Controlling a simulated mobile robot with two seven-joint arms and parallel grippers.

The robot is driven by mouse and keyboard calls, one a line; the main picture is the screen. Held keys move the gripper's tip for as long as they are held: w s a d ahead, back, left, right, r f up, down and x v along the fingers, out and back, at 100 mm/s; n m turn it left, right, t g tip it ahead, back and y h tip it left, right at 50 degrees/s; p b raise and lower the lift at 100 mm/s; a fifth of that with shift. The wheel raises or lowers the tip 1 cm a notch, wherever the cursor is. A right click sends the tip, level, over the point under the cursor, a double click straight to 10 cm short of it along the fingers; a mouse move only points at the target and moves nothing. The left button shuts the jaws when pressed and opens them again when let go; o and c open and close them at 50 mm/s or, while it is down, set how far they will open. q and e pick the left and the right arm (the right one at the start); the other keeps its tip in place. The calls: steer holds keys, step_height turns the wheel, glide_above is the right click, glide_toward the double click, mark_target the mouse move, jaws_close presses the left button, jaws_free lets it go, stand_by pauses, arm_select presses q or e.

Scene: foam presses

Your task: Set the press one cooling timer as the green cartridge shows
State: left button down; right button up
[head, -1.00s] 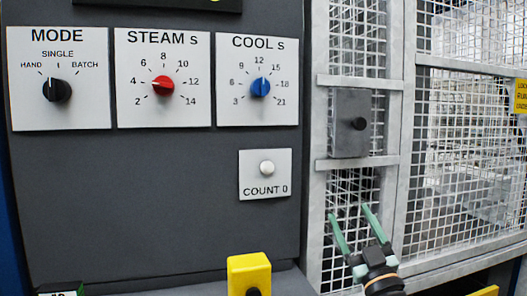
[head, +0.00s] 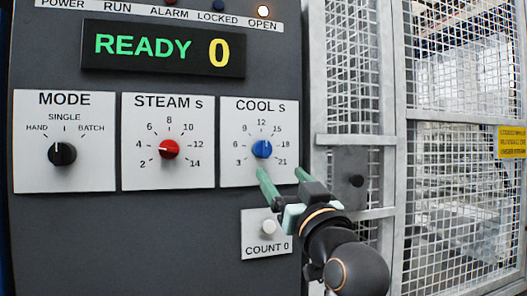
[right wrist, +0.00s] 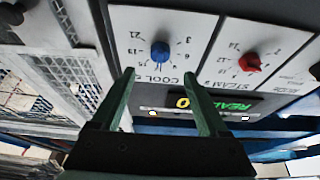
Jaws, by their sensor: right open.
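The COOL s dial plate (head: 235,172) is on the dark press panel, with a blue knob (head: 262,149) whose white mark points up, at about 12. The blue knob also shows in the right wrist view (right wrist: 160,52), upside down, beyond the fingertips. My right gripper (head: 281,173) is open and empty, just below and right of the blue knob and apart from it. Its two green fingers show in the right wrist view (right wrist: 159,76). No green cartridge is in view. My left gripper is not in view.
The display (head: 163,48) reads READY 0, and the OPEN lamp (head: 263,10) is lit. The COUNT 0 button (head: 268,227) is below. A mesh guard (head: 460,70) stands right.

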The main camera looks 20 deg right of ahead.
mark_target(267, 155)
steer(key=p+x, duration=0.3)
steer(key=x, duration=0.6)
steer(key=shift+s+r, duration=0.1)
steer(key=shift+w+r+p, duration=0.1)
steer(key=shift+w+p, duration=0.2)
steer(key=shift+w, duration=0.15)
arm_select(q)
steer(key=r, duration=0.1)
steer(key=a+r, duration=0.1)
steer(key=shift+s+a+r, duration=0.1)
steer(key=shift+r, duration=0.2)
arm_select(e)
steer(key=shift+c, duration=0.4)
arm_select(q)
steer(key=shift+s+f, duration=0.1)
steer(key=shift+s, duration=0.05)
arm_select(e)
jaws_close()
